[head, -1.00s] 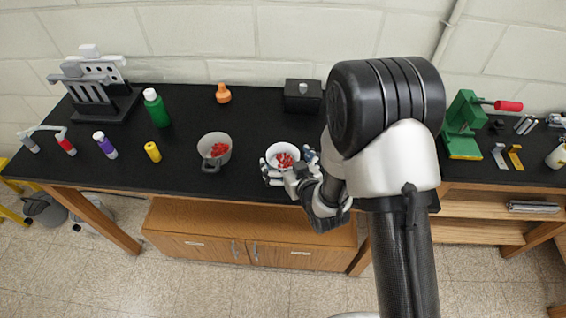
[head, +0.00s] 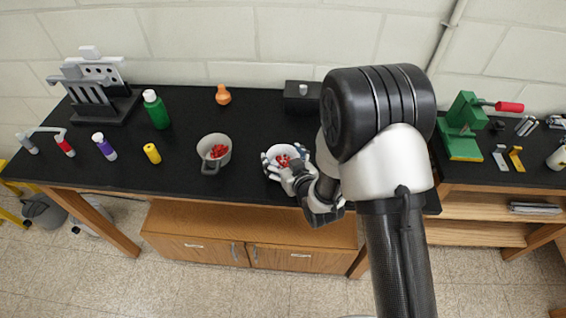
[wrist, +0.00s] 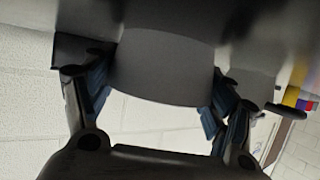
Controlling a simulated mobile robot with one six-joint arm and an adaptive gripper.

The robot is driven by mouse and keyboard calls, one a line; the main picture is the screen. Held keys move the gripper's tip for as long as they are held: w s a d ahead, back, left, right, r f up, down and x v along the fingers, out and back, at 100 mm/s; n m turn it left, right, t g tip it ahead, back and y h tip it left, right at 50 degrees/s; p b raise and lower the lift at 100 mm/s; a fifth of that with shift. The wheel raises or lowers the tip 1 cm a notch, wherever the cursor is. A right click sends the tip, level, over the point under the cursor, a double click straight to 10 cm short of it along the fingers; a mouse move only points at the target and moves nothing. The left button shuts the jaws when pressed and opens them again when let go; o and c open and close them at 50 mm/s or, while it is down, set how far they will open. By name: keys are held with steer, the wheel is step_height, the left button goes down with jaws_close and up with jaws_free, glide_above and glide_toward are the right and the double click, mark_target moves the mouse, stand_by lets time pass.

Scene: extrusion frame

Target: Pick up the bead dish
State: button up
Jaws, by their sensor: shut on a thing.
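The bead dish (head: 273,151) is a small white bowl with red beads in it, at the front middle of the black bench in the head view. My gripper (head: 285,168) is shut on it from the front, with fingers at its sides. In the wrist view the dish (wrist: 165,70) is a smooth grey wall between the two blue-padded fingers of the gripper (wrist: 160,98). My gripper partly hides its front side. I cannot tell whether its base touches the bench.
A grey handled pot (head: 205,144) with red beads stands left of the dish, with clear bench between. A yellow bottle (head: 152,153) and a green bottle (head: 156,112) are further left. A dark box (head: 298,98) stands behind, and a green press (head: 462,125) to the right.

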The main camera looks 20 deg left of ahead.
steer(key=shift+c, duration=1.2)
steer(key=shift+r, duration=0.1)
